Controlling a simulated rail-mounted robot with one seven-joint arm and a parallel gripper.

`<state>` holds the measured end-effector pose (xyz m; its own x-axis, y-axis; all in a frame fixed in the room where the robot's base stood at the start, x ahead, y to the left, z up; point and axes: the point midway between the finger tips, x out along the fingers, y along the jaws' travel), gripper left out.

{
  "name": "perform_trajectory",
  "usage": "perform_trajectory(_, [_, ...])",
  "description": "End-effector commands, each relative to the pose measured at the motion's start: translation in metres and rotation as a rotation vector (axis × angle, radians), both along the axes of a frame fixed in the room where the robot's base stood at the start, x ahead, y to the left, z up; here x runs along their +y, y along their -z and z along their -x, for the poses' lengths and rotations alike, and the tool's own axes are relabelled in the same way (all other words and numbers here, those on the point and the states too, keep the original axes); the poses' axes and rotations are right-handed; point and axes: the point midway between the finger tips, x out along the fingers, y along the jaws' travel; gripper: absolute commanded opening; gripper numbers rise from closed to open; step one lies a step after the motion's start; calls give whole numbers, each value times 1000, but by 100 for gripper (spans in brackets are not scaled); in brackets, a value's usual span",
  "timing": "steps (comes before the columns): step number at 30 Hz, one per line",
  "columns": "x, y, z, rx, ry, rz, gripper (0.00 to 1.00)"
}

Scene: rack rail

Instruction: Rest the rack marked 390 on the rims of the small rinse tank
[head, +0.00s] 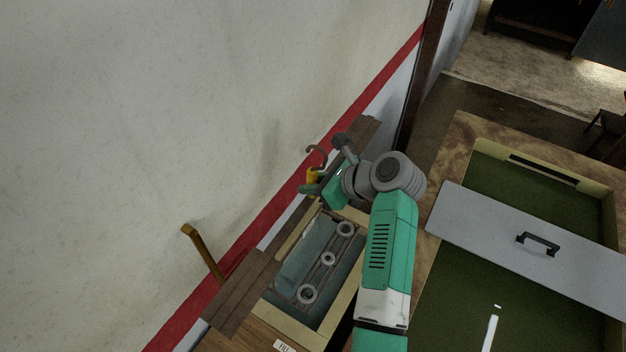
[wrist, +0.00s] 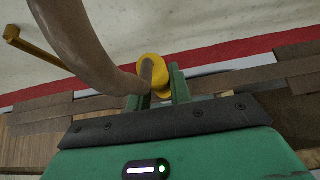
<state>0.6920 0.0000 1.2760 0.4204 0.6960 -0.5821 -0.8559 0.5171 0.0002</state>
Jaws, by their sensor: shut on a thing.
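My gripper (head: 314,188) is at the wall side of a small pale-rimmed tank (head: 344,318), above its far end. It is shut on a yellow piece (wrist: 153,62) with a brown curved hook (wrist: 92,62); the hook also shows in the head view (head: 317,149). A rack (head: 318,275) with several rings lies in or over the tank, within its rims. I cannot read any mark 390. A small label (head: 283,346) is on the tank's near end, its text unclear. I cannot tell whether the held hook joins a rack.
A brown ledge (head: 238,292) runs along the wall, with a yellow-brown bent pipe (head: 204,252) rising by it. A large green-bottomed tank (head: 450,270) stands to the right, partly covered by a grey lid (head: 570,268) with a black handle.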

Motion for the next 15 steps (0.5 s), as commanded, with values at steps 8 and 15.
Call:
perform_trajectory(8, [0, 27, 0, -1, 0, -2, 0])
perform_trajectory(15, [0, 51, 0, -1, 0, -2, 0])
